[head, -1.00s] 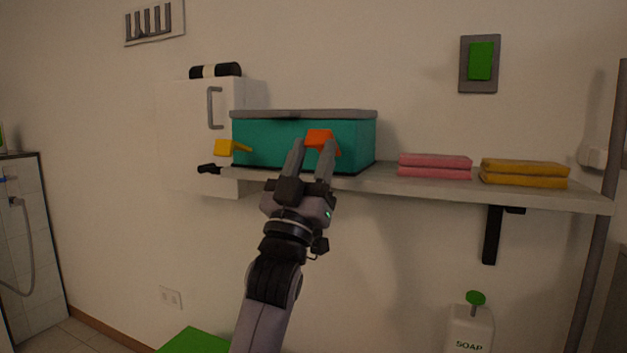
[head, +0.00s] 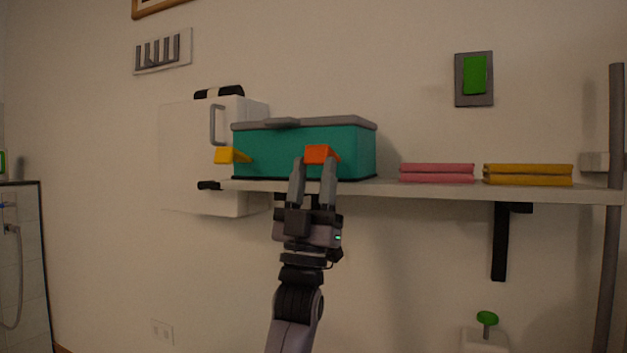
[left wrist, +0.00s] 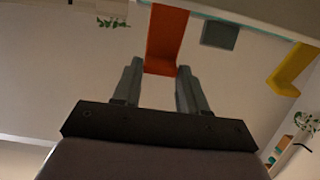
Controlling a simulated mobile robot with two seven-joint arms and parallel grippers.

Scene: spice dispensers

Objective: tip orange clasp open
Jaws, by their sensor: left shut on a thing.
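A teal box (head: 280,148) with a grey lid (head: 340,123) sits on the wall shelf. The orange clasp (head: 322,154) is on its front, right of the middle, and juts out from the box face. In the left wrist view the orange clasp (left wrist: 166,38) reaches down between the fingertips. My left gripper (head: 314,162) comes from below, in front of the shelf edge, and is shut on the clasp with a finger on either side. The lid looks closed. A yellow clasp (head: 230,155) sticks out at the box's left end. My right gripper is not in view.
The pale shelf (head: 400,190) runs under the box. Folded pink towels (head: 436,173) and yellow towels (head: 527,175) lie to the right. A white cabinet (head: 185,150) hangs at left. A black bracket (head: 500,240) and a soap dispenser (head: 485,335) are below the shelf.

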